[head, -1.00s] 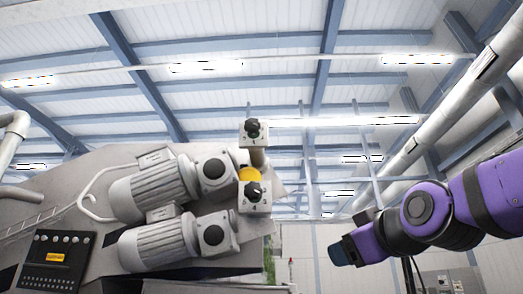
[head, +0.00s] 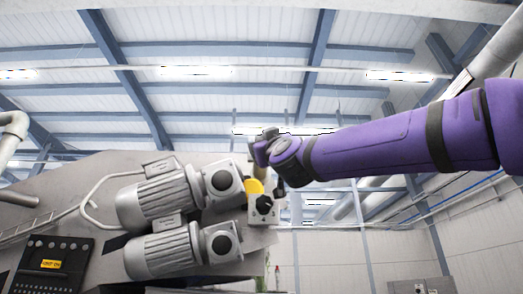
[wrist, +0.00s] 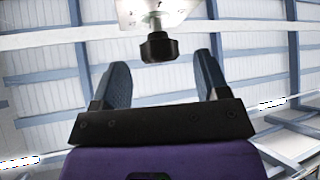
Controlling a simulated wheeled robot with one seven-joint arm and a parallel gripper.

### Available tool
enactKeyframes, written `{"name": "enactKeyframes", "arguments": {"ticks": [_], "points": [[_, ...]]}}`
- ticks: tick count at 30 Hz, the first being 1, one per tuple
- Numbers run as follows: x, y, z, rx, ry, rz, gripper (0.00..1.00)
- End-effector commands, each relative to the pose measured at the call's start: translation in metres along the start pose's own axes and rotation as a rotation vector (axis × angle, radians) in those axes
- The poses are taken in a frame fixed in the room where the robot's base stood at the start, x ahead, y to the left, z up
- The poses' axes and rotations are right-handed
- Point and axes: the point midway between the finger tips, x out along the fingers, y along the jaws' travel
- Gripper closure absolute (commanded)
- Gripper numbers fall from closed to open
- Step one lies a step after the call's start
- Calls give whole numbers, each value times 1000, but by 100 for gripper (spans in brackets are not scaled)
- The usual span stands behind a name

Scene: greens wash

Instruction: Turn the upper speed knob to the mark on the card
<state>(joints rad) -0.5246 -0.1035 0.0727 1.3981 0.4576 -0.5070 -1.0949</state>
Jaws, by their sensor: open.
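In the wrist view a black knob (wrist: 158,47) sticks out from a pale plate (wrist: 150,10) at the top of the picture. My gripper (wrist: 162,66) is open, and its two blue fingers stand either side of and just short of the knob, apart from it. In the head view my gripper (head: 263,148) is at the upper control box, and my arm hides the upper knob. The lower knob (head: 264,204) is black on a pale box (head: 258,218), just below. I cannot make out the card or its mark.
Two grey motors (head: 160,197) and (head: 170,250) sit left of the knobs on a pale machine body. A dark button panel (head: 52,262) is at lower left. The space right of the boxes is open below my arm.

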Motion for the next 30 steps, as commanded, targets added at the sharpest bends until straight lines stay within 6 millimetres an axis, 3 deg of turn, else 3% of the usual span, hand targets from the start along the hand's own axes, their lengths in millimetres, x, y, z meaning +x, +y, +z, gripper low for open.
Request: {"name": "enactKeyframes", "arguments": {"ticks": [3, 9, 22, 28, 30], "points": [[18, -1, 1, -1, 1, -1, 32], [37, 0, 0, 0, 0, -1, 32], [43, 0, 0, -1, 0, -2, 32], [43, 0, 0, -1, 0, -2, 78], [43, 0, 0, -1, 0, -2, 81]]}}
